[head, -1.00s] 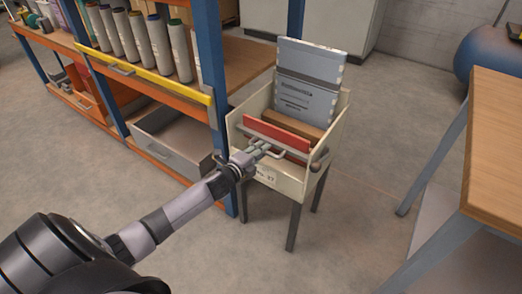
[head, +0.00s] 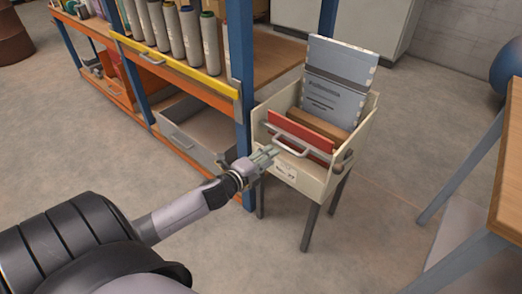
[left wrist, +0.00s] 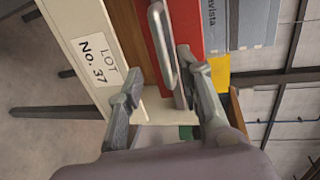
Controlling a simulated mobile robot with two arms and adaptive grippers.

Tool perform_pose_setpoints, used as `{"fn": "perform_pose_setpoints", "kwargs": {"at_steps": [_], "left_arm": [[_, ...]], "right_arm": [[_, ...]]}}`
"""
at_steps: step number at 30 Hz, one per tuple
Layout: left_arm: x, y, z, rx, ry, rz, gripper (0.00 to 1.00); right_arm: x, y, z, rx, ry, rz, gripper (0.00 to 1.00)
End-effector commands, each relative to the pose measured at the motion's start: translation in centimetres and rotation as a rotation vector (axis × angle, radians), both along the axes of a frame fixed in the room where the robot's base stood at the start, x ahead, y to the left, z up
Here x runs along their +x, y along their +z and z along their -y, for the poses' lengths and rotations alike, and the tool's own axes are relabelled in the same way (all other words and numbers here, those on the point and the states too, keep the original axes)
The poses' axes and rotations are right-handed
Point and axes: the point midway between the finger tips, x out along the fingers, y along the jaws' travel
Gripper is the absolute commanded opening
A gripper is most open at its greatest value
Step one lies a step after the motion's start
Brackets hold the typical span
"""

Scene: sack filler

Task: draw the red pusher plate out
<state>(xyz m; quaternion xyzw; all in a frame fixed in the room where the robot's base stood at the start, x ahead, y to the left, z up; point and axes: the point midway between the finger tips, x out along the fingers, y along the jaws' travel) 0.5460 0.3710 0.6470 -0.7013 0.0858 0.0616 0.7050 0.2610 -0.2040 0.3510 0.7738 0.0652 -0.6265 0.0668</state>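The red pusher plate (head: 302,131) stands across the inside of a cream box (head: 315,185) on legs. Its pale bar handle (head: 290,148) is on the front side. In the left wrist view the plate (left wrist: 186,22) and its handle (left wrist: 162,40) are close ahead. My left gripper (head: 273,153) is at the box's front left, by the handle. In the left wrist view its fingers (left wrist: 160,68) are spread apart, with the handle's end near the right-hand finger. I cannot tell whether that finger touches it. My right gripper is not in view.
Behind the plate are a brown block (head: 313,112) and upright grey printed sacks (head: 337,82). A blue-posted shelf (head: 238,60) stands close at the left of the box. A wooden table (head: 507,170) is at the right. Bare floor lies between.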

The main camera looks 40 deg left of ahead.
Motion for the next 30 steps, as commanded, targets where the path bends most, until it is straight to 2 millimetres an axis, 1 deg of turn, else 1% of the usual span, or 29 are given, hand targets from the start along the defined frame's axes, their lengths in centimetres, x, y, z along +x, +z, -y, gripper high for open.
{"fn": "perform_pose_setpoints", "kwargs": {"at_steps": [1,3,6,9,27,29,30], "left_arm": [[-1.0,0.1,0.0,0.0,0.0,-0.002,0.33],[-1.9,0.3,0.0,0.0,0.0,-0.002,0.33],[-2.8,0.5,-0.1,0.0,0.0,-0.001,0.33],[-3.3,0.7,-0.1,0.001,0.001,-0.001,0.33],[-3.5,0.7,-0.1,-0.001,0.001,-0.001,0.33],[-3.6,0.2,-0.2,-0.015,0.014,-0.012,0.33],[-3.8,-0.5,-0.2,-0.04,0.033,-0.028,0.33]], "right_arm": [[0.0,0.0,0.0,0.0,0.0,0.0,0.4],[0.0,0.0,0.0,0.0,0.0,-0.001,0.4],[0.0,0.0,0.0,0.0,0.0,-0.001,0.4],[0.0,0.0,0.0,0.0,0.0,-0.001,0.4],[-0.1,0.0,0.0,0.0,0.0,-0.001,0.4],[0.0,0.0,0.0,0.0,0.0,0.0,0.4],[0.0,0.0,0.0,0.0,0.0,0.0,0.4]]}}
